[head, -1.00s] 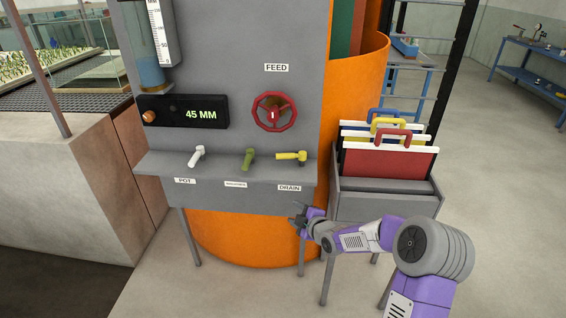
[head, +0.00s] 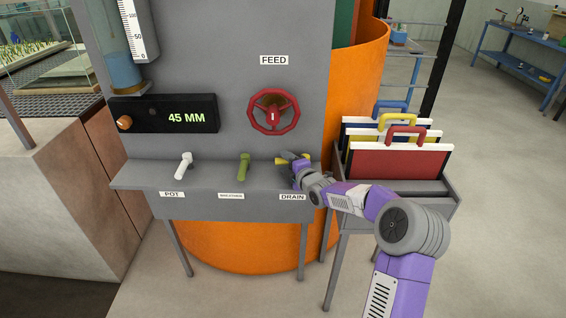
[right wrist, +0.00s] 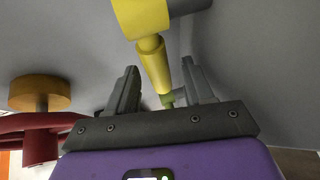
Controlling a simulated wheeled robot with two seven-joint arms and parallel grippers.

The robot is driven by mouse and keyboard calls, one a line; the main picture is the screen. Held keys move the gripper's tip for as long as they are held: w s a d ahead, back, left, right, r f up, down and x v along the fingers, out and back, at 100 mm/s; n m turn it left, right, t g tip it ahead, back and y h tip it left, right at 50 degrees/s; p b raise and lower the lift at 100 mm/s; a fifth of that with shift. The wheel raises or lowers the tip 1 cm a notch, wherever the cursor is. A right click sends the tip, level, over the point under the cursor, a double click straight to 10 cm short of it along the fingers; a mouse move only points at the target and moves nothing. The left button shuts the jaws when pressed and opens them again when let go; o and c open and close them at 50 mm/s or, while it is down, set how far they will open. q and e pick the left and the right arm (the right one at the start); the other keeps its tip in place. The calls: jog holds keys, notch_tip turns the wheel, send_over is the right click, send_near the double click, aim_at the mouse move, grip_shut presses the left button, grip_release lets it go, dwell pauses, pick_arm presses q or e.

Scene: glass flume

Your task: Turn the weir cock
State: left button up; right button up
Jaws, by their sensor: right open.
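Three cocks stand in a row on the grey panel's ledge: a white one (head: 184,165) above the POT label, a green one (head: 244,166) above a label too small to read, and a yellow one (head: 280,161) above the DRAIN label. I cannot read a weir label. My right gripper (head: 292,158) is at the yellow cock and partly hides it. In the right wrist view, my right gripper (right wrist: 160,74) is open, with the yellow lever (right wrist: 153,64) showing between its fingers. Contact cannot be told. The green lever (right wrist: 168,97) shows beyond. My left gripper is out of view.
A red FEED handwheel (head: 273,112) is above the ledge, and a 45 MM display (head: 187,118) is to its left. A rack (head: 440,190) of coloured boards stands right, close to my right arm. An orange drum (head: 240,245) is behind the panel.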

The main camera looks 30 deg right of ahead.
jog(key=shift+w+f, duration=0.1)
jog(key=shift+w, duration=0.85)
grip_shut()
